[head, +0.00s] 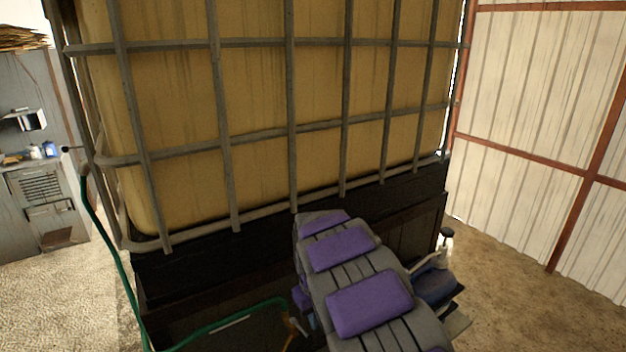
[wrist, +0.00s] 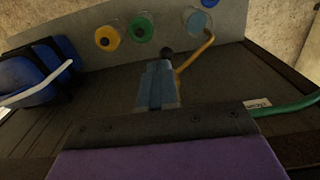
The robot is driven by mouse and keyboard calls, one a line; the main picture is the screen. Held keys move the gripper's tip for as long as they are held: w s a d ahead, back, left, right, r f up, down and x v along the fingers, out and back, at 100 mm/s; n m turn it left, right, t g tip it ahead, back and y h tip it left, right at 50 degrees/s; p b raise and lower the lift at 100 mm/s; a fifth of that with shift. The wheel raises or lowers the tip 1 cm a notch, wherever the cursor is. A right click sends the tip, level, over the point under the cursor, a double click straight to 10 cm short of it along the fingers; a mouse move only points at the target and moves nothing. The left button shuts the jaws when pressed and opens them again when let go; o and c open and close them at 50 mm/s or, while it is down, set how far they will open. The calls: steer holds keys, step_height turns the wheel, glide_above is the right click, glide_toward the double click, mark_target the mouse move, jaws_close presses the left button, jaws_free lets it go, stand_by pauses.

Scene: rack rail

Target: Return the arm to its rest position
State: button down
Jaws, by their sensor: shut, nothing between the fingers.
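My gripper (wrist: 158,68) shows in the wrist view as two blue-grey fingers side by side, shut and empty. It points over a dark ribbed surface (wrist: 100,110) toward a grey panel. My grey and purple arm reaches forward in the lower middle of the head view, low in front of the caged tank (head: 260,90). In the head view the arm mostly hides the gripper, and its fingertips cannot be made out.
A blue object with a white handle (wrist: 35,72) lies left. A green hose (head: 115,255) loops left of my arm. Open floor (head: 520,290) lies right.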

steer(key=s+d+r+m+b, duration=0.25)
steer(key=s+d+r, duration=0.25)
steer(key=s+d, duration=0.35)
steer(key=s+d+f+m+g+b, duration=0.1)
steer(key=s+d+m+b, duration=0.1)
steer(key=s, duration=1.3)
steer(key=s+d+f+m+b, duration=0.1)
steer(key=s+d, duration=0.3)
steer(key=s, duration=1.1)
steer(key=shift+s+d+f+m+g+b, duration=0.25)
steer(key=shift+s+m+g+b, duration=0.05)
steer(key=shift+m+g+b, duration=0.15)
